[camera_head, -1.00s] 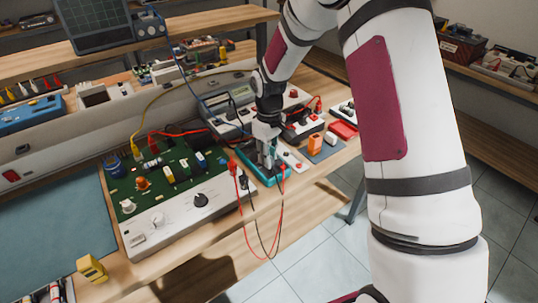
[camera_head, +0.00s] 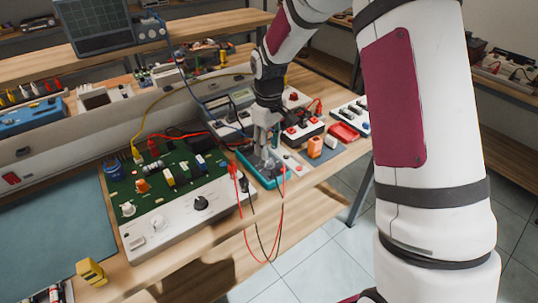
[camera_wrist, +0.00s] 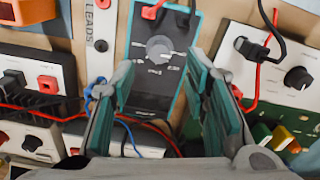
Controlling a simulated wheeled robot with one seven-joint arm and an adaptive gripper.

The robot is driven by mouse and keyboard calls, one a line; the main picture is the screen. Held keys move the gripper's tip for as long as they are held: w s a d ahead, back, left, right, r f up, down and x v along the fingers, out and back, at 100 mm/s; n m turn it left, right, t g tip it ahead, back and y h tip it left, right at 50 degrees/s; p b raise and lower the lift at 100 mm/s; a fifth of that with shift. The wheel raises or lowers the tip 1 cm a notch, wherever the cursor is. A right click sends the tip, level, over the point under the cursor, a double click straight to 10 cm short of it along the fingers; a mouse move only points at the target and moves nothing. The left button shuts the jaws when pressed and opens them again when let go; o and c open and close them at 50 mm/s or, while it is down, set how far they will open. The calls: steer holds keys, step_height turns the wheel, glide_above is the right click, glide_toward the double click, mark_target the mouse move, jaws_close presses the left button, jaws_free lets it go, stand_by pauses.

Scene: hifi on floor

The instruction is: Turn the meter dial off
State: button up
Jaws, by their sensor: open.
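The meter (camera_head: 281,181) is a dark, teal-edged box lying on the bench near its front edge; in the wrist view its dark face (camera_wrist: 150,102) is seen from above. Its round grey dial (camera_wrist: 159,48) has white markings around it and lies between my fingers in that view. My gripper (camera_head: 264,148) points down over the meter and covers much of it in the head view.
Red and black leads (camera_head: 245,225) hang from the meter over the bench edge. A green circuit board unit (camera_head: 160,205) stands left of it. Orange (camera_head: 315,147) and white blocks and a red tray (camera_head: 344,132) lie to the right. A power unit stands behind.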

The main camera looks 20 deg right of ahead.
mark_target(269, 161)
step_height(269, 161, up, 7)
steer(key=shift+f, duration=0.2)
stand_by(0.4)
steer(key=s+r+m+t, duration=0.1)
steer(key=s+r, duration=0.6)
steer(key=r, duration=0.2)
steer(key=s+r+m+t, duration=0.1)
steer(key=s+r+m, duration=0.1)
steer(key=s, duration=1)
steer(key=s+r+m+t, duration=0.2)
steer(key=s+r+m, duration=0.1)
steer(key=s, duration=1)
steer(key=shift+d, duration=0.15)
